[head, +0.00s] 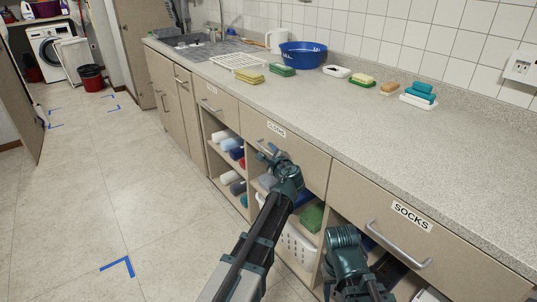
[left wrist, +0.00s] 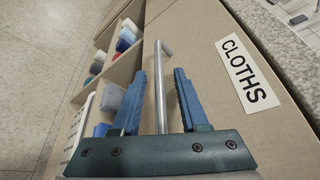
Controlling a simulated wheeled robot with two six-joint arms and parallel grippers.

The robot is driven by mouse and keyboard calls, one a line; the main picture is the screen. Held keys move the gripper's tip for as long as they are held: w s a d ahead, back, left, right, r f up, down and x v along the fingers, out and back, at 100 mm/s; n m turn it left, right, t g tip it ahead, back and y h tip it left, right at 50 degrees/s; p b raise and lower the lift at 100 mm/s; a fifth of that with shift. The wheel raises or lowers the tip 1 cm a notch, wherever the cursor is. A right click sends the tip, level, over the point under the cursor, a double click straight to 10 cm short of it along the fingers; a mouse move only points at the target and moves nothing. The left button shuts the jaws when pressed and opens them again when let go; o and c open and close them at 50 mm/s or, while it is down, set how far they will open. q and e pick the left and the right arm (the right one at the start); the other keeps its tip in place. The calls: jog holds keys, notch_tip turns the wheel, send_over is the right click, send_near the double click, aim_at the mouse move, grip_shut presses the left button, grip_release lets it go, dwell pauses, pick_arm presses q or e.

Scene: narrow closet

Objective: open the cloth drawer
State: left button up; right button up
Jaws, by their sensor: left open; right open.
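The cloth drawer (head: 300,160) has a beige front flush with the cabinet and appears closed; its label reads "CLOTHS" in the left wrist view (left wrist: 247,75). Its metal bar handle (left wrist: 161,85) lies between the two fingers of my left gripper (left wrist: 160,85), which is open. The fingers stand on either side of the bar, with gaps visible. In the head view my left gripper (head: 268,151) is at the drawer front and partly covers the handle. My right gripper (head: 347,240) is open and low, in front of the cabinet below the socks drawer; its fingertips are hard to make out.
The socks drawer (head: 420,235) with its bar handle is on the right. The counter (head: 400,130) carries a blue basin (head: 303,55), sponges and soap.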

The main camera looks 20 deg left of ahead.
pick_arm(q)
jog(key=shift+w+a, duration=0.1)
grip_shut()
dwell(1.5)
